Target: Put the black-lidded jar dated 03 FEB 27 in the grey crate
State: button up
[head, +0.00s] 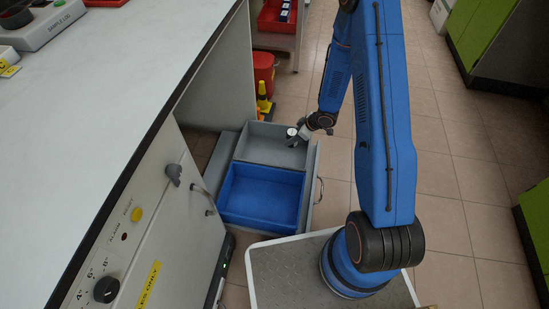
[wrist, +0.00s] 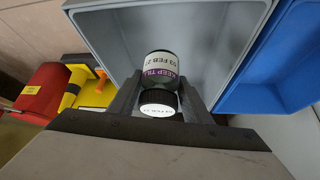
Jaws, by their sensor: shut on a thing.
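My gripper (wrist: 165,100) is shut on a jar (wrist: 160,64) with a black ribbed lid and a white lid top (wrist: 157,106). In the wrist view the jar is held over the grey crate (wrist: 110,45). In the head view my gripper (head: 300,135) and the jar's pale lid top (head: 292,131) are at the right part of the grey crate (head: 255,150). I cannot tell whether the jar touches the crate floor.
A blue crate (head: 262,198) adjoins the grey crate on the near side, both in an open drawer (head: 314,165). A red bin (head: 264,68) and a yellow-black post (head: 264,100) stand beyond. The white bench (head: 110,95) is at left. Tiled floor is clear at right.

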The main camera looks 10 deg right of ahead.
jog(key=f, duration=0.1)
jog(key=a+f, duration=0.1)
jog(key=f, duration=0.1)
jog(key=shift+a, duration=0.25)
send_over(288, 159)
jog(key=shift+a+f, duration=0.1)
jog(key=shift+f, duration=4.6)
jog(key=shift+f, duration=0.15)
jog(key=o, duration=1.2)
